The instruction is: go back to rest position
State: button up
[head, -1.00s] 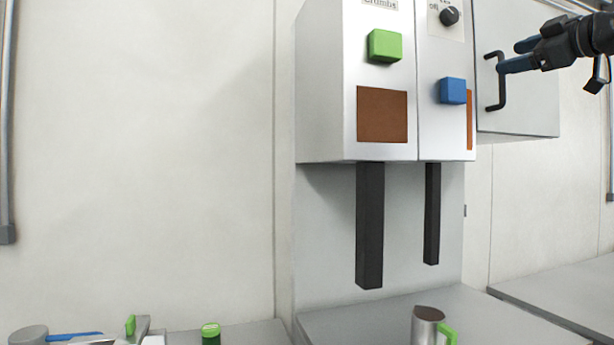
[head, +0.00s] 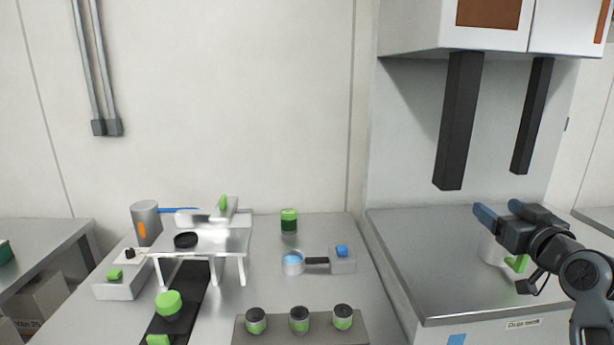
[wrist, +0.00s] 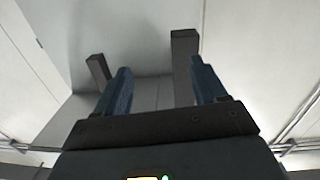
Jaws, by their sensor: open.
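My gripper (head: 502,213) is in the right part of the head view, in front of the grey counter (head: 395,232) under the dispenser cabinet. Its two blue fingers are apart with nothing between them. In the wrist view my gripper (wrist: 160,85) also shows open and empty, with two dark spouts beyond the fingers. A metal mug with a green handle (head: 516,263) stands on the counter, partly hidden behind my gripper.
The dispenser cabinet (head: 420,27) hangs above with two dark spouts (head: 459,120). The counter's left part is clear.

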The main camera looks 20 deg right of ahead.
jog(key=s+a+f+g+y, duration=0.1)
jog(key=s+a+f+g, duration=0.1)
jog(key=s+a+f, duration=1.75)
jog(key=s+a+r+y, duration=0.1)
jog(key=s+a, duration=0.2)
jog(key=s, duration=0.4)
jog(key=s+a+r+n+y, duration=0.1)
jog(key=s+a+r, duration=0.1)
jog(key=s+a, duration=0.2)
jog(key=s+a+r+n+y, duration=0.1)
jog(key=s+a, duration=0.3)
jog(key=s, duration=0.7)
jog(key=shift+r+y, duration=0.5)
jog(key=shift+r, duration=0.25)
